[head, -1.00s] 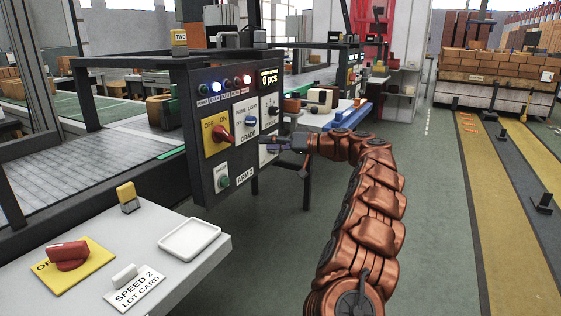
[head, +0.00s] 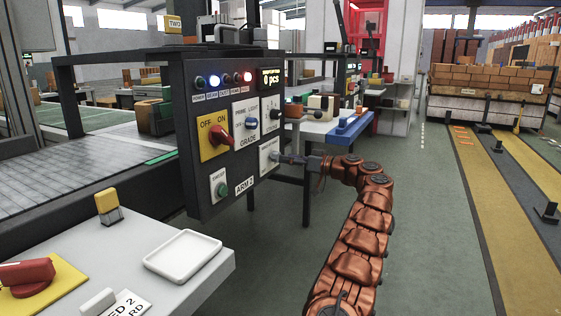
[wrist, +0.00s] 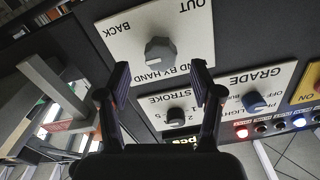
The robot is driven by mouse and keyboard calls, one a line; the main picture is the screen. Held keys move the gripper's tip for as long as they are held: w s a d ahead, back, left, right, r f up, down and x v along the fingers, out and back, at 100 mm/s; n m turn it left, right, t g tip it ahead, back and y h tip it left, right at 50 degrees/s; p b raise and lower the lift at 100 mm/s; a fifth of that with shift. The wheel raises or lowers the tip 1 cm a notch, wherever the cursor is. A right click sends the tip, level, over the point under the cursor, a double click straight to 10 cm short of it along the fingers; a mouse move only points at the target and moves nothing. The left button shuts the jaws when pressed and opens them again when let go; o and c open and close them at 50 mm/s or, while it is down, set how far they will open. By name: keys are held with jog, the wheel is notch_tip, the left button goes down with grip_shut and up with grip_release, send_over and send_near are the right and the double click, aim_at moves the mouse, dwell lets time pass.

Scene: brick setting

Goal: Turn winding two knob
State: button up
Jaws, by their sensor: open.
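A white plate lettered "...ND BY HAND", with "BACK" and "OUT" (wrist: 115,42), fills the upper middle of the wrist view, upside down. Its grey knob (wrist: 160,51) lies between and just beyond the fingertips of my gripper (wrist: 160,78). The fingers are open, one on each side of the knob, with gaps visible; contact cannot be told. In the head view my gripper (head: 282,158) is at the lower right plate (head: 268,152) of the dark control panel (head: 196,186). The knob there is hard to make out. A yellow "TWO" tag (head: 174,23) stands above the panel.
A STROKE knob (wrist: 177,116) and a GRADE knob (wrist: 256,103) sit close by in the wrist view. The panel also has a red OFF/ON switch (head: 219,137) and a green button (head: 221,189). A white table (head: 215,275) is at lower left; the floor right is open.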

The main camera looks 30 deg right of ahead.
aim_at(276, 157)
jog(key=shift+x, duration=1.5)
jog(key=shift+a, duration=0.1)
jog(key=c, duration=1.1)
jog(key=shift+c, duration=0.2)
jog(key=shift+r+m+p, duration=0.1)
jog(key=shift+m+p, duration=0.2)
